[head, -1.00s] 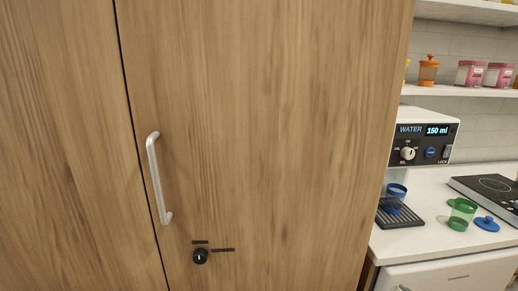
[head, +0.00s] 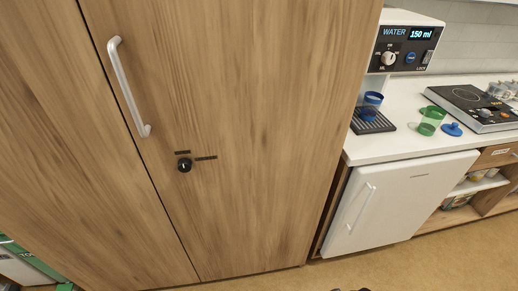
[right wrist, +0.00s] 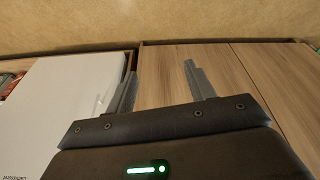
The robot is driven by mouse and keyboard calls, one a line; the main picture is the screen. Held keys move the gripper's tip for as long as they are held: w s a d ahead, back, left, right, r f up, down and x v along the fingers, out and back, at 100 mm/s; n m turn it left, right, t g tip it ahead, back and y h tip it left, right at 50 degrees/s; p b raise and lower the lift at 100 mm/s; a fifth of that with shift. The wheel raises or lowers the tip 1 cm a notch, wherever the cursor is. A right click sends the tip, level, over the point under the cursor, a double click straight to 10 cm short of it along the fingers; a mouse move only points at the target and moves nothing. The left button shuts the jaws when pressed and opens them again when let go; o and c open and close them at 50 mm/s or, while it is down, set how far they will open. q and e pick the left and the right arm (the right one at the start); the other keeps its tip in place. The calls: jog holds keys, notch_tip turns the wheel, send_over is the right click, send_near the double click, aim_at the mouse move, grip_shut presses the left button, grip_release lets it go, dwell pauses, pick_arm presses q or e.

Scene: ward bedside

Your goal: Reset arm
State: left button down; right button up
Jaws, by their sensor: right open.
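My right gripper (right wrist: 160,85) shows in the right wrist view with its two fingers apart and nothing between them. The wooden cabinet (right wrist: 240,90) and the white fridge door (right wrist: 70,100) lie beyond its fingers. In the head view only a small dark shape shows at the bottom edge, and I cannot tell what it is. My left gripper is in neither view.
A tall wooden cabinet (head: 260,130) with a metal handle (head: 128,88) and a black knob (head: 184,165) fills the left and middle. The white fridge (head: 390,205) stands under the counter at right. A water dispenser (head: 408,42), blue cup (head: 372,99), green cup (head: 431,121) and hob (head: 478,107) are above. Floor (head: 400,270) is clear.

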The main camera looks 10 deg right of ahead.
jog(key=s+f+g, duration=0.1)
jog(key=s+f, duration=0.2)
jog(key=f, duration=0.7)
jog(key=s+d+f, duration=0.1)
jog(key=s+f, duration=0.2)
jog(key=f, duration=0.7)
jog(key=s+f+g, duration=0.1)
jog(key=s+f, duration=0.3)
jog(key=f, duration=0.6)
jog(key=s+d+f, duration=0.2)
jog(key=s+f, duration=0.3)
jog(key=s, duration=0.4)
jog(key=shift+f, duration=0.15)
jog(key=shift+d, duration=0.1)
jog(key=shift+s, duration=0.1)
